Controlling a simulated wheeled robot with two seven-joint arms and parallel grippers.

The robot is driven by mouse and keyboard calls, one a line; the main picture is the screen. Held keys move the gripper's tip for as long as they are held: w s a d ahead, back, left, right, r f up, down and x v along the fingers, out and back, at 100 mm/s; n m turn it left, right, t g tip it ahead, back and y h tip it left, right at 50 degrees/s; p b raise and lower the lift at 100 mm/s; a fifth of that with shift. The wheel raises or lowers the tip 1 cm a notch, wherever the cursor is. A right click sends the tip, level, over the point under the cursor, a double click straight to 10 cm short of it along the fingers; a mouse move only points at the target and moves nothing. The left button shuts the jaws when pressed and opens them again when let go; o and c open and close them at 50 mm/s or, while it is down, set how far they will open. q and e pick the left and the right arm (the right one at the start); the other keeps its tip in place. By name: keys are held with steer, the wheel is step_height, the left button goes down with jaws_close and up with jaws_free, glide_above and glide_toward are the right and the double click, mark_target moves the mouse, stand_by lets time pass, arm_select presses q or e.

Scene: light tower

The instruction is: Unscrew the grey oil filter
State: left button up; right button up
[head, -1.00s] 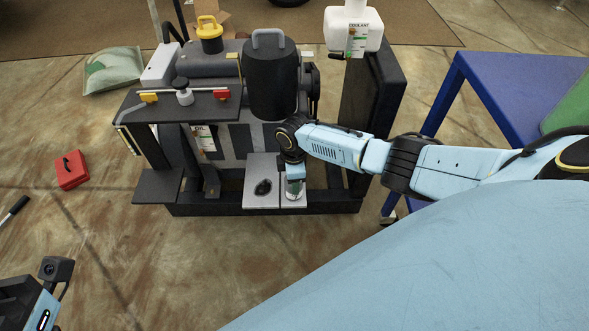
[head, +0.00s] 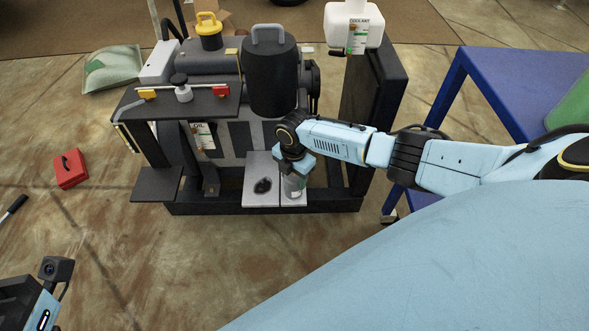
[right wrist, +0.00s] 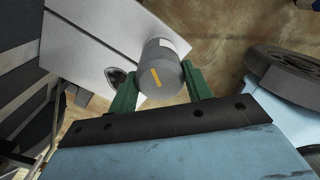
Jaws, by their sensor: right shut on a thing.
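The grey oil filter (right wrist: 158,85) is a short cylinder with a yellow stripe on its end. In the right wrist view it sits between the two green fingers of my right gripper (right wrist: 160,88), which is shut on it. The filter's far end is at the pale metal plate (right wrist: 85,50) with a dark oval opening. In the head view my right gripper (head: 295,180) is low at the front of the engine, over the plate's right part, and hides much of the filter. Only my left wrist shows at the lower left, without its fingers.
The black engine block (head: 225,145) stands on a dark frame, with a tall black canister (head: 270,75) above the gripper. A white coolant jug (head: 354,28) is at the back right and a blue table (head: 520,80) at the right. A red box (head: 70,169) lies on the open floor at left.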

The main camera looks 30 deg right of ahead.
steer(key=shift+d+n, duration=0.1)
steer(key=shift+n, duration=0.7)
steer(key=o, duration=1.2)
steer(key=shift+c, duration=0.2)
